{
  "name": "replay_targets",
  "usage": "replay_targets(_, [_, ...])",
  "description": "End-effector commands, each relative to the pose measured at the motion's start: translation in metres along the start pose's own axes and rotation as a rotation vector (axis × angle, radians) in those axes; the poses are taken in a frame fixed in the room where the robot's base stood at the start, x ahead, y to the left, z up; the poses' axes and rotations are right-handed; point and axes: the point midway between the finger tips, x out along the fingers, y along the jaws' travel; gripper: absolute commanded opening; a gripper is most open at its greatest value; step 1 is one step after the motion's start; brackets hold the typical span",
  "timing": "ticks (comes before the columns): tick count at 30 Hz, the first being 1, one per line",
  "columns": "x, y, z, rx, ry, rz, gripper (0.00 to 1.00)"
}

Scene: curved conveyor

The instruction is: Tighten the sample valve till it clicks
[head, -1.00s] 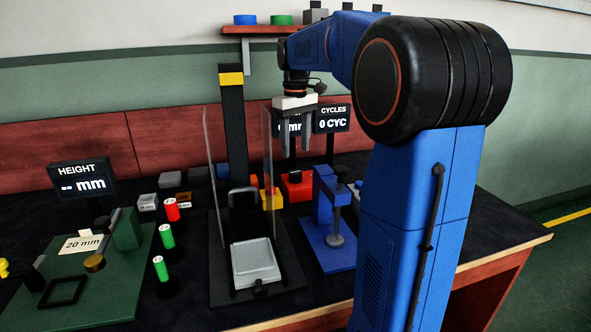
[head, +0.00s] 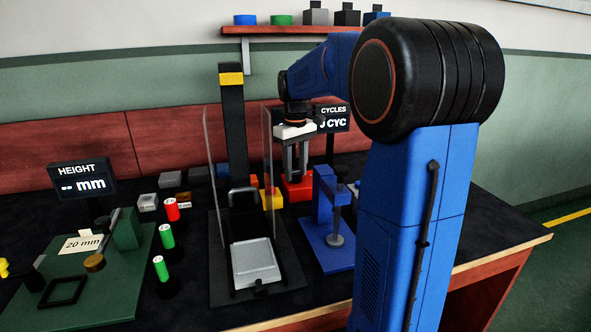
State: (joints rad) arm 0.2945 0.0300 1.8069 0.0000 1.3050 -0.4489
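No part in the head view is plainly marked as the sample valve. A red block (head: 298,190) stands on the bench behind the blue press-like stand, with its top partly hidden by my fingers. My gripper (head: 295,172) points straight down over this red block, its fingertips at or just above the block's top. A gap shows between the two fingers. I cannot tell whether they touch or hold anything in that gap.
A clear upright panel (head: 268,160) of the black tray stand is just left of my gripper. The blue stand (head: 325,210) is in front of it to the right. The cycles display (head: 335,118) is close behind. A shelf (head: 300,30) hangs on the wall above.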

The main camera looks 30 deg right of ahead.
Motion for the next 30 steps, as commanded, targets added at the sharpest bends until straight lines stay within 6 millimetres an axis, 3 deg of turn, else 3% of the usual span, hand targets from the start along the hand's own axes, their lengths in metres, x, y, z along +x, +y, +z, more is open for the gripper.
replay_targets(1, [-0.0001,0.0000,0.0000,0.000,0.000,0.000,0.24])
replay_targets(3, [-0.0002,0.0000,0.0000,0.000,0.000,0.000,0.09])
replay_targets(10, [-0.0004,0.0000,0.0000,0.036,0.000,0.000,0.09])
replay_targets(21, [-0.0006,0.0000,-0.0001,0.303,0.001,0.000,0.09])
replay_targets(30, [-0.0007,0.0000,-0.0002,0.351,0.001,0.000,0.09])
